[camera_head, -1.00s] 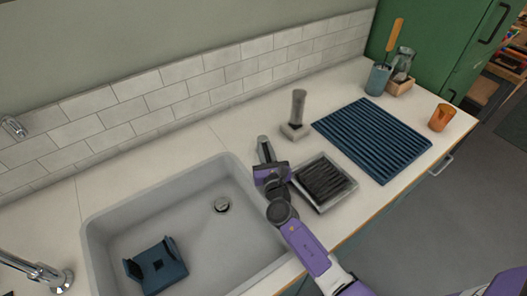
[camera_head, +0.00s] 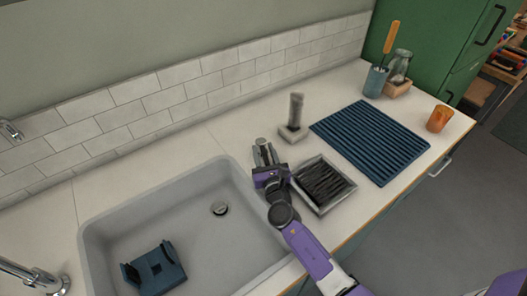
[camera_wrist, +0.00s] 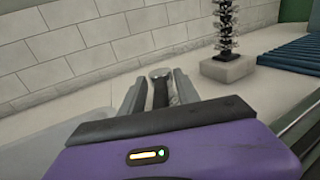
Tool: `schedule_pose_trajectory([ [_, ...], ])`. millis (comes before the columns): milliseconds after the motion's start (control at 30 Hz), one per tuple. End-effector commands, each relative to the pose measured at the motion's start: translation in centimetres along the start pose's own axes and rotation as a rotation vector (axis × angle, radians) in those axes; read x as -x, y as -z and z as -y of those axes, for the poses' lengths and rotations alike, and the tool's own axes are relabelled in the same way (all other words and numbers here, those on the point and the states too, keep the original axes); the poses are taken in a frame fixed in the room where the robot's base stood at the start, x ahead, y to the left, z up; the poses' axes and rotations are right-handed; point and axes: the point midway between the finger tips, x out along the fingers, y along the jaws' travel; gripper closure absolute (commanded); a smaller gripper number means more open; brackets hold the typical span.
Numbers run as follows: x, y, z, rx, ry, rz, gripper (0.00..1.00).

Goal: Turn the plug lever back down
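The plug lever shows in the wrist view (camera_wrist: 160,90) as an upright dark stem with a rounded grey top. It stands between the two fingers of my gripper (camera_wrist: 158,84). The fingers are spread, one on each side of it, and they look open rather than closed on it. In the head view my gripper (camera_head: 264,153) is over the counter just beyond the sink's right back corner. There the lever is largely hidden among the fingers. The drain plug (camera_head: 220,208) lies in the floor of the grey sink (camera_head: 190,245).
A brush in a pale block (camera_head: 293,131) stands close behind and right of my gripper. A grey tray of dark bristles (camera_head: 322,184) sits close on its right. A blue ribbed mat (camera_head: 372,142) lies further right. A blue bracket (camera_head: 155,268) lies in the sink.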

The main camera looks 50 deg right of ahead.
Motion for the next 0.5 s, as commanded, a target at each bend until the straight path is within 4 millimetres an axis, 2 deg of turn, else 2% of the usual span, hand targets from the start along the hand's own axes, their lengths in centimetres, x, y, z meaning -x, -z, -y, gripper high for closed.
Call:
schedule_pose_trajectory([
  [167, 1.6, 0.1, 0.0, 0.000, -0.002, -0.002, 0.62],
  [500, 6.8, 0.1, -0.1, 0.000, -0.003, -0.002, 0.62],
])
